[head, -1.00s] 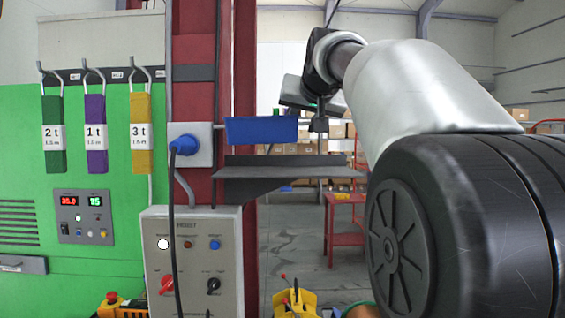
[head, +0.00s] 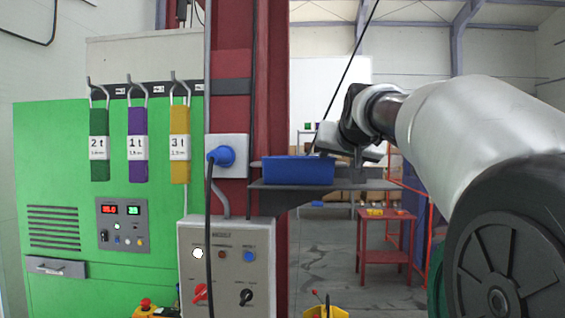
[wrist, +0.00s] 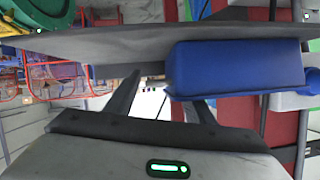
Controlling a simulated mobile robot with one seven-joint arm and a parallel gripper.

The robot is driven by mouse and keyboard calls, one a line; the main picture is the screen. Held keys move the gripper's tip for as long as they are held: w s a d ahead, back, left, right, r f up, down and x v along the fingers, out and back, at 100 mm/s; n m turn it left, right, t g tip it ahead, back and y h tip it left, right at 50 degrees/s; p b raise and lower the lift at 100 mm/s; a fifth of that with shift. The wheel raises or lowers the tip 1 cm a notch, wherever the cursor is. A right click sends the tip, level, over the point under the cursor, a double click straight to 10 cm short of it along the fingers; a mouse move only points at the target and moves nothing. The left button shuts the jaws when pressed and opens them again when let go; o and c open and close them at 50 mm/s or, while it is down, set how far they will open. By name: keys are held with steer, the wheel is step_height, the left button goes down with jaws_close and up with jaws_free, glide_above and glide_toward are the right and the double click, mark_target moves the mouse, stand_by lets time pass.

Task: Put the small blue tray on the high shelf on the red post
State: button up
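The small blue tray (head: 297,170) rests on the dark grey high shelf (head: 275,200) fixed to the red post (head: 270,80). My gripper (head: 350,165) is close to the tray's right end in the head view. In the wrist view, which looks upside down, the tray (wrist: 235,70) lies against the grey shelf (wrist: 100,46). There my gripper's two fingers (wrist: 160,100) stand well apart. A small pale tab at the tray's end shows in the gap between them. I cannot tell whether the right finger touches the tray, as it hides part of that finger.
A socket box with a blue plug (head: 225,157) and a hoist control box (head: 222,265) are on the left of the post. Coloured slings (head: 137,145) hang on a green cabinet (head: 60,160). A red table (head: 385,225) stands behind, to the right. The shelf's right part looks bare.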

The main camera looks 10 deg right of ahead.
steer(key=b+v, duration=0.2)
steer(key=v, duration=1)
steer(key=s+a+f+n+g+y, duration=0.1)
steer(key=s+a+f+g, duration=0.1)
steer(key=s+f, duration=0.5)
steer(key=s+a+f+n+g, duration=0.2)
steer(key=s+a+f, duration=0.3)
steer(key=f, duration=1.4)
steer(key=s+a+f+n+g+y, duration=0.1)
steer(key=s+a+f+g, duration=0.2)
steer(key=s+f, duration=0.7)
step_height(320, 180, down, 4)
steer(key=shift+s+a+r+n+g+y, duration=0.2)
steer(key=shift+s+a+n+g+y, duration=0.1)
steer(key=shift+s+a+n+g, duration=0.1)
